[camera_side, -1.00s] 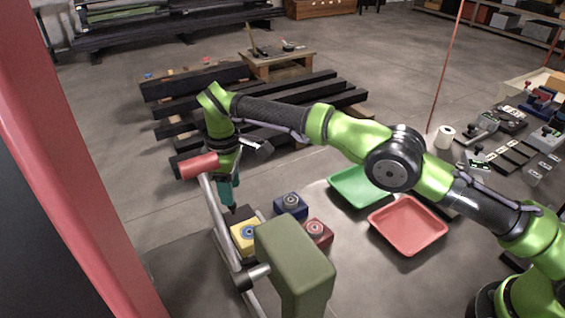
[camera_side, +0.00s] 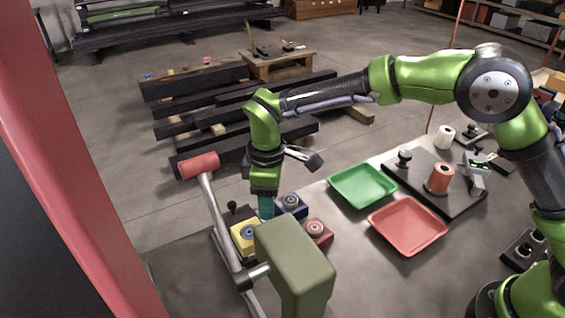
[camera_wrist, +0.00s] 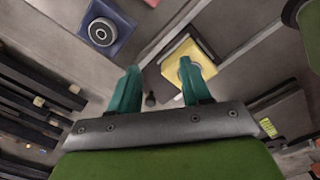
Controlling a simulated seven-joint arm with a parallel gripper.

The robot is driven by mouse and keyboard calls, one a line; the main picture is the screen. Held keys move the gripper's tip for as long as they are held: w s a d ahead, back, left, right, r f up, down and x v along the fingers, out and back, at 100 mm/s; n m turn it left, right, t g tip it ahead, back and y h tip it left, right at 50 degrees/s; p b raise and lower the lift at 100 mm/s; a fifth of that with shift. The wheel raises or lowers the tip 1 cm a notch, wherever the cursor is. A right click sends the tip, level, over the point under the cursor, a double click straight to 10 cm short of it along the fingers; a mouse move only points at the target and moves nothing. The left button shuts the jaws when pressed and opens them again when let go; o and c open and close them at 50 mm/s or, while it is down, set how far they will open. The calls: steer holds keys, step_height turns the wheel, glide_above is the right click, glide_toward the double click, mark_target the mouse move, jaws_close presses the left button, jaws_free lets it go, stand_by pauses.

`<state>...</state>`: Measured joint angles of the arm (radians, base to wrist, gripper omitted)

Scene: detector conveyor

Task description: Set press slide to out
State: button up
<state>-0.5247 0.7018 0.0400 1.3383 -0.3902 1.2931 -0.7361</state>
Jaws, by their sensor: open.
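The press is an olive green body (camera_side: 298,262) with a grey lever arm ending in a red handle (camera_side: 199,165). Beside it, the dark press slide (camera_side: 222,232) has a black knob (camera_side: 231,206) at its far end. The press partly hides the slide.
A blue block (camera_side: 291,205) and a red block (camera_side: 317,233) stand close right of my gripper. A green tray (camera_side: 362,186) and a red tray (camera_side: 407,224) lie further right. The red lever handle rises left of my gripper. Dark slatted beams lie behind.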

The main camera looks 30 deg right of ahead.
steer(key=shift+s+d+r, duration=0.1)
steer(key=shift+s+d, duration=0.4)
steer(key=shift+s, duration=0.3)
steer(key=shift+s+d+r, duration=0.1)
steer(key=shift+s+d, duration=0.4)
steer(key=shift+s, duration=0.35)
steer(key=shift+s+d+r, duration=0.1)
steer(key=shift+s+d, duration=0.4)
steer(key=shift+s, duration=0.3)
steer(key=shift+s+d+m, duration=0.75)
steer(key=shift+s+m, duration=0.3)
steer(key=shift+m, duration=0.15)
steer(key=s+d+r+m+t+y, duration=0.1)
steer(key=s+d+r+m+t, duration=0.2)
steer(key=s+d+r+m, duration=0.3)
steer(key=s+d+r+m+t+y, duration=0.1)
steer(key=s+d+r+m+t, duration=0.3)
steer(key=d+r, duration=0.5)
steer(key=s+d+m, duration=0.2)
steer(key=s+d, duration=0.1)
steer(key=d, duration=0.1)
